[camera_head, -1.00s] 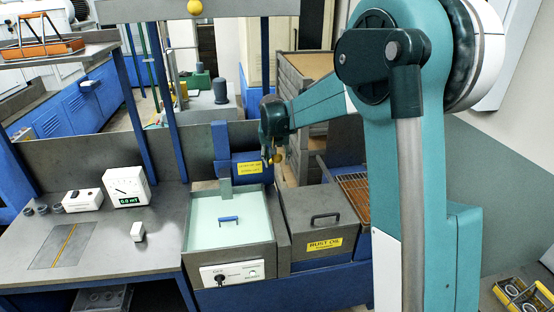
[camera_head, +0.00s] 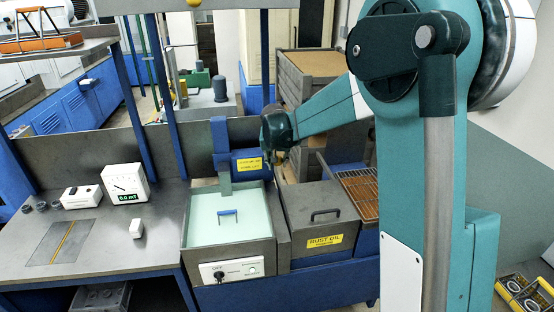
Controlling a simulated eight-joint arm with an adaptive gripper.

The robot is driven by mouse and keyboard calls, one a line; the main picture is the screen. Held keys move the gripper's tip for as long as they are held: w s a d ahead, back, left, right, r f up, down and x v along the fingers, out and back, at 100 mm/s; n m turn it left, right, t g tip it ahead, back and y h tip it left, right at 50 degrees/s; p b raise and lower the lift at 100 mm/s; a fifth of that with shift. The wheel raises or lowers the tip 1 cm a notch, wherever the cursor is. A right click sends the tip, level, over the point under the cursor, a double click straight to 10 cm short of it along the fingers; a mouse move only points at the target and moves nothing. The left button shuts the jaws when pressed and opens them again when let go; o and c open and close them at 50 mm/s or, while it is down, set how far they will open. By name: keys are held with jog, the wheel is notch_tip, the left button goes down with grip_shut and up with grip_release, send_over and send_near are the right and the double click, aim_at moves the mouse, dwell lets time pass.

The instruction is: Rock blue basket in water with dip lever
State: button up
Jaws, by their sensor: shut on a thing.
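The water tank (camera_head: 268,246) stands at the middle front, filled with pale green water. A small blue handle (camera_head: 228,213), likely the blue basket's, shows at the water; the rest of the basket cannot be made out. Behind the tank is a blue dip unit (camera_head: 220,134) with a blue cylinder and a yellow label (camera_head: 249,165). My gripper (camera_head: 271,165) is at the right end of this cylinder, behind the tank's right rear corner. It is shut on what appears to be the dip lever; the fingers and lever are small and mostly hidden by the gripper.
A lidded rust oil box (camera_head: 318,218) stands right of the tank, with a wire rack (camera_head: 359,192) beyond it. A meter (camera_head: 124,184) and small items sit on the left bench. Blue posts (camera_head: 168,95) rise behind the bench. My arm covers much of the right side.

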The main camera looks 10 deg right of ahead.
jog(key=shift+o, duration=0.2)
jog(key=s+f+t+b, duration=0.1)
jog(key=s+f+b, duration=0.2)
jog(key=f, duration=0.4)
jog(key=shift+s+f+t+b, duration=0.3)
jog(key=shift+f+b, duration=0.1)
jog(key=shift+b, duration=0.35)
jog(key=o, duration=1.2)
jog(key=shift+r, duration=0.2)
jog(key=shift+v, duration=5.8)
jog(key=shift+s+a, duration=0.1)
